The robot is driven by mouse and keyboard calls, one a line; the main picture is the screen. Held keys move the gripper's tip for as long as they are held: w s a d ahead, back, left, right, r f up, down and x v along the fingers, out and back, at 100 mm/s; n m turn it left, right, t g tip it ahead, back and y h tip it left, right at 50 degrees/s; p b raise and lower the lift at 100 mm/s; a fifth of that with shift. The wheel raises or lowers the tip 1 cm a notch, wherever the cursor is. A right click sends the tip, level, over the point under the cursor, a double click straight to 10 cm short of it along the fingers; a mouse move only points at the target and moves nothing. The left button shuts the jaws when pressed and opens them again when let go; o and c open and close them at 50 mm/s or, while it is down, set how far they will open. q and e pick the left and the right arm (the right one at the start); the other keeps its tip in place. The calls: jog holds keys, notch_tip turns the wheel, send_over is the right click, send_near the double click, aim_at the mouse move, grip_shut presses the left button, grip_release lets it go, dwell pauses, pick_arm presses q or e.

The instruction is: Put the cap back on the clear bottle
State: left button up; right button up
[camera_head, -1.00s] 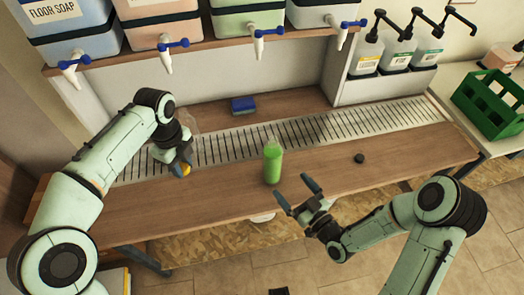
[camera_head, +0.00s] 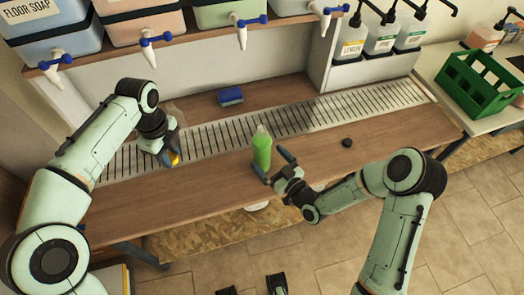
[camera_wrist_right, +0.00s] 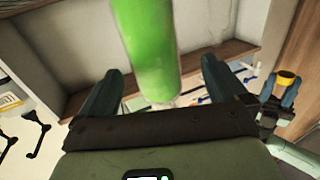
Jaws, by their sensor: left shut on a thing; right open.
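A clear bottle with green contents (camera_head: 262,152) stands upright on the wooden counter, at the front edge of the drain grate. My right gripper (camera_head: 274,164) is open at the bottle. In the right wrist view the green bottle (camera_wrist_right: 148,45) shows between the two spread fingers; whether they touch it cannot be told. My left gripper (camera_head: 172,157) is shut on a small yellow cap-like thing (camera_head: 175,158), held left of the bottle. The yellow thing also shows in the right wrist view (camera_wrist_right: 288,78). A small dark round cap-like piece (camera_head: 347,142) lies on the counter right of the bottle.
A blue sponge (camera_head: 231,96) lies behind the grate (camera_head: 290,122). Drums with blue taps (camera_head: 240,30) hang over the counter. Pump bottles (camera_head: 382,42) and a green crate (camera_head: 482,82) stand at the right. The counter between my grippers is clear.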

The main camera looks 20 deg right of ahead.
pick_arm(q)
jog(key=shift+w+r+p, duration=0.1)
jog(key=shift+r+p, duration=0.55)
jog(key=shift+r, duration=0.15)
pick_arm(e)
jog(key=shift+d+x, duration=0.15)
jog(key=shift+x, duration=1.15)
jog(key=shift+d+x, duration=0.2)
jog(key=shift+x, duration=1.1)
jog(key=shift+w, duration=0.1)
jog(key=c, duration=1.6)
pick_arm(q)
jog(key=shift+w+r+p, duration=0.1)
jog(key=shift+r+p, duration=0.35)
jog(key=shift+r, duration=0.05)
pick_arm(e)
notch_tip(320, 180, up, 20)
jog(key=shift+r, duration=0.1)
jog(key=shift+c, duration=0.2)
